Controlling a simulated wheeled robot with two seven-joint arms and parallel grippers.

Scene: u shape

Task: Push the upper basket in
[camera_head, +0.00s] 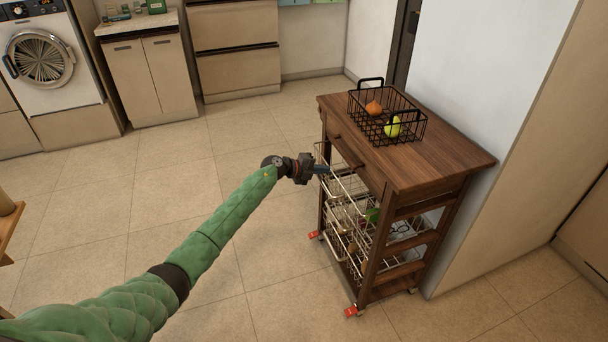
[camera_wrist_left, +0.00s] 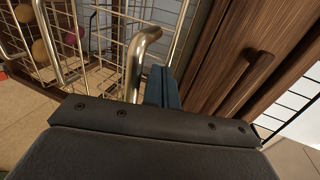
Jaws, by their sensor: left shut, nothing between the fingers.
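The upper basket (camera_head: 347,187) is a silvery wire basket under the top of a dark wooden cart, and it juts out past the cart's front on the left. My left gripper (camera_head: 322,169) is shut and empty, with its tips at the basket's front rim, just below the drawer. In the left wrist view, the blue fingers (camera_wrist_left: 163,88) are close beside the basket's bent metal handle (camera_wrist_left: 141,60); I cannot tell whether they touch it. The gripper body hides part of the basket there. My right gripper is not in view.
The wooden cart (camera_head: 440,157) carries a black wire basket (camera_head: 408,112) with an orange and a green fruit. Lower wire baskets (camera_head: 352,250) hold several items. A white wall stands right behind the cart. The tiled floor to the left is clear, with cabinets (camera_head: 150,75) and a washing machine (camera_head: 45,60) beyond.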

